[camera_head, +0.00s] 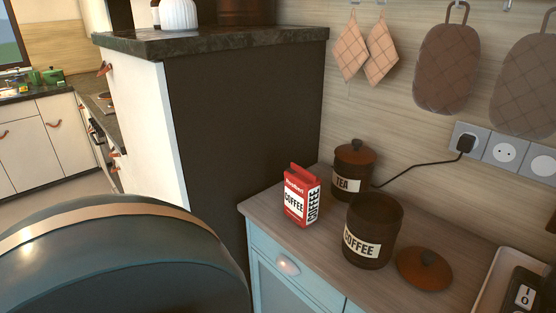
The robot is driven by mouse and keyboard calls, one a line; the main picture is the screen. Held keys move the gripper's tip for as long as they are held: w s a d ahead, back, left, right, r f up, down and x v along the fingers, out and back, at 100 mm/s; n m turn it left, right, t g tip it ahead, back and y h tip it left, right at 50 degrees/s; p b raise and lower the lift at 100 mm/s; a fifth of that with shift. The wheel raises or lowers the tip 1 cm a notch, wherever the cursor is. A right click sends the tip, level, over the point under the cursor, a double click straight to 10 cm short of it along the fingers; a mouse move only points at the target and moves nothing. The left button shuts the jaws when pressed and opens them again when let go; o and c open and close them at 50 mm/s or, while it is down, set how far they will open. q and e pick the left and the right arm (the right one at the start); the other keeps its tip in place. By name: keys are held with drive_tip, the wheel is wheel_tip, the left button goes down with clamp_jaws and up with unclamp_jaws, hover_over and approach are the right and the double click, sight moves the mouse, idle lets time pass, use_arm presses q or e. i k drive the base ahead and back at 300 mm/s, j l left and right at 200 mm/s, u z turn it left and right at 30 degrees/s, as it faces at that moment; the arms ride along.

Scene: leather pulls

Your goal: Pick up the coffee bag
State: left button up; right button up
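The coffee bag (301,196) is a small red and white pack marked COFFEE. It stands upright on the wooden top of a light blue cabinet, near the front left corner. No gripper touches it. Neither my left nor my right gripper is in view.
A dark open COFFEE jar (371,233) stands right of the bag, its lid (424,269) beside it. A lidded TEA jar (353,172) stands behind. A tall dark cabinet side (245,140) rises at left. A large rounded dark object (120,260) fills the lower left.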

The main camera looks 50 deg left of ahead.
sight(301, 186)
drive_tip(key=u, duration=1.5)
drive_tip(key=i+j+z, duration=0.1)
drive_tip(key=j, duration=0.3)
drive_tip(key=i+j+z, duration=0.1)
drive_tip(key=j, duration=0.3)
drive_tip(key=i+j+z, duration=0.1)
drive_tip(key=j, duration=0.35)
drive_tip(key=i+j+z, duration=0.15)
drive_tip(key=j, duration=0.25)
drive_tip(key=i+j+z, duration=0.1)
drive_tip(key=j, duration=0.35)
